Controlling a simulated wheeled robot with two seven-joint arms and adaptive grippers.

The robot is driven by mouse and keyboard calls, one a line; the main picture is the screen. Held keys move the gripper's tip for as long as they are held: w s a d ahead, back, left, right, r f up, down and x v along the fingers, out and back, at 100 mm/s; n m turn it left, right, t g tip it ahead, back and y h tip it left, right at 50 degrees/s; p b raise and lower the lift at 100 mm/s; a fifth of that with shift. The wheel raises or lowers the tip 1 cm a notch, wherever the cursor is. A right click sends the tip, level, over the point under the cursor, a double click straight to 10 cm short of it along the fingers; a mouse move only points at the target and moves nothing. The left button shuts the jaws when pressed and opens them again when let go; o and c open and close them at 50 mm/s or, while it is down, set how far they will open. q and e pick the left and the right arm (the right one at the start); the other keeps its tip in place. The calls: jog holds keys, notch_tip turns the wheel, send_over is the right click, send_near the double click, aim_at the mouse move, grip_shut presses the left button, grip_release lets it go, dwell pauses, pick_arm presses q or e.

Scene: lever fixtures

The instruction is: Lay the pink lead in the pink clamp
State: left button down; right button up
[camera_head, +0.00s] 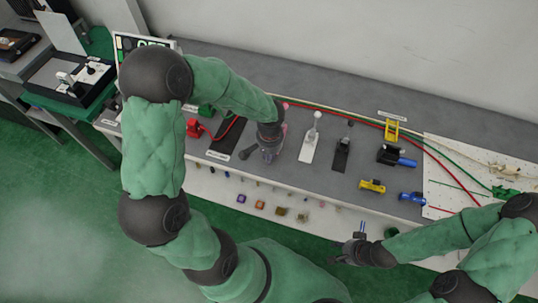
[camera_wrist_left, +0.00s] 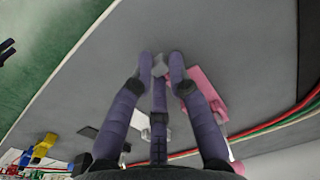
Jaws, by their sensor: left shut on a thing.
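My left gripper (camera_head: 268,152) is low over the grey bench, in the left half of the head view. In the left wrist view its purple fingers (camera_wrist_left: 160,68) are closed around a small grey piece (camera_wrist_left: 160,63); I cannot tell what it belongs to. A pink fixture, seemingly the pink clamp (camera_wrist_left: 208,95), is right beside the fingers there, partly behind one finger. In the head view only a bit of pink (camera_head: 284,127) shows beside my left wrist. I cannot make out a separate pink lead. My right gripper (camera_head: 358,236) is in front of the bench, empty as far as I see.
A white lever fixture (camera_head: 311,138) and a black one (camera_head: 343,152) stand to the right. Yellow and blue fixtures (camera_head: 372,186) are further right. Red and green cables (camera_head: 350,117) run along the back. A red fixture (camera_head: 193,127) is at the left.

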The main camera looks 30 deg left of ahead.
pick_arm(q)
jog(key=shift+f+b, duration=0.6)
dwell(0.3)
jog(key=c, duration=0.6)
grip_release()
jog(key=shift+c, duration=0.2)
jog(key=shift+r, duration=0.15)
jog(key=shift+r+p, duration=2.65)
jog(key=shift+r, duration=0.75)
jog(key=shift+f, duration=0.1)
